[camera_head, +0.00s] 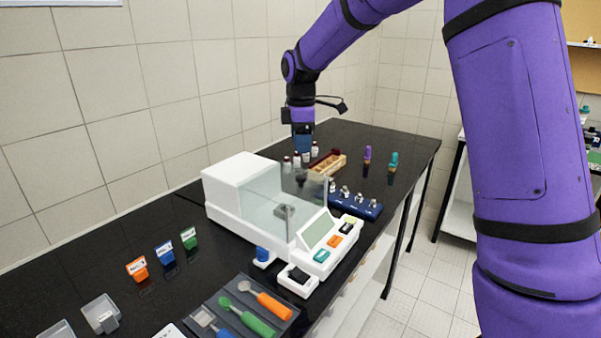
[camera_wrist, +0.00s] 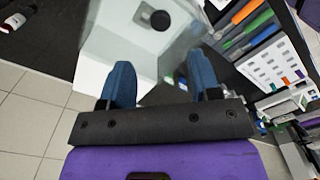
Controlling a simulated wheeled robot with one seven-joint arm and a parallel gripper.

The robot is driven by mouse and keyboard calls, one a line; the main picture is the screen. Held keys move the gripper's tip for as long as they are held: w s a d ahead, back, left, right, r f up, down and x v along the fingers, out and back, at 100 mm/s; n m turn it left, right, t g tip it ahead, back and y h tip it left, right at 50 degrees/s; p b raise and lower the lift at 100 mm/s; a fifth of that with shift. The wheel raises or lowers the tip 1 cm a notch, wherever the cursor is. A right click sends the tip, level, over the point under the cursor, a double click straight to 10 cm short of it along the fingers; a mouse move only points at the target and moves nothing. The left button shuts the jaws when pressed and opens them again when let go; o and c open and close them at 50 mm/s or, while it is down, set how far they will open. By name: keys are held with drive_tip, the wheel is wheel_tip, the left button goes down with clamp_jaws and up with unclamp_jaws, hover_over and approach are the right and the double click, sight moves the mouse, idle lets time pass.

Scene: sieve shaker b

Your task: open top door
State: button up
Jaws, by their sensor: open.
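The white balance (camera_head: 240,172) stands on the black bench with a clear glass chamber (camera_head: 262,208) at its middle. In the wrist view its white body (camera_wrist: 110,35) fills the upper middle. The clear pane there (camera_wrist: 172,58) carries a dark knob (camera_wrist: 181,76); another dark round part (camera_wrist: 160,20) shows farther up. I cannot tell for certain which of these belongs to the top door.
Small vials (camera_head: 296,160) and a wooden tray (camera_head: 329,163) stand behind the balance, close to my gripper. A blue weight rack (camera_head: 357,206) is at its right. A tool tray (camera_head: 240,310) with coloured handles lies in front. The tiled wall runs along the left.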

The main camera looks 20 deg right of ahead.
sight(300, 176)
wheel_tip(300, 176, down, 10)
drive_tip(key=shift+r, duration=0.15)
idle(0.4)
clamp_jaws()
